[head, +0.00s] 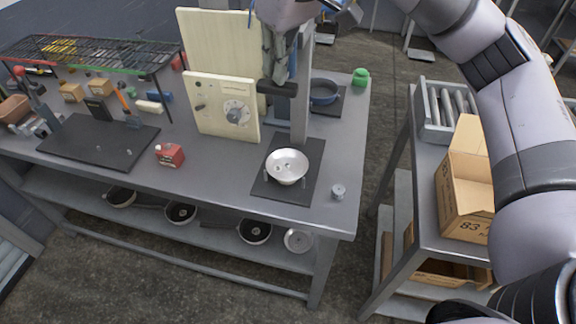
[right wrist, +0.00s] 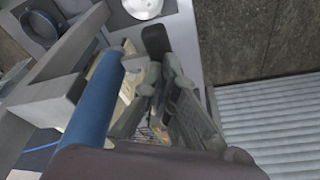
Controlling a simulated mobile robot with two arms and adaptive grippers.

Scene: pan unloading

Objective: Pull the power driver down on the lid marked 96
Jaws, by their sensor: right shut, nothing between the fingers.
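A silver round lid or dish (head: 287,166) rests on a dark plate (head: 309,188) at the bench's front right; no number is readable on it. A grey upright post (head: 301,95) stands just behind it. My right gripper (head: 281,78) is high beside the post, behind and above the lid, with its fingers together and empty. In the right wrist view its fingers (right wrist: 155,92) are shut beside a blue cylindrical part (right wrist: 97,98), possibly the power driver or its handle. I cannot clearly make out the driver. My left gripper is not in view.
A cream panel with a dial (head: 222,107) stands left of the post. A blue pan (head: 323,92) and green object (head: 361,77) are behind. A small metal piece (head: 338,191) lies near the right corner. A cardboard box (head: 465,180) is on the right-hand cart.

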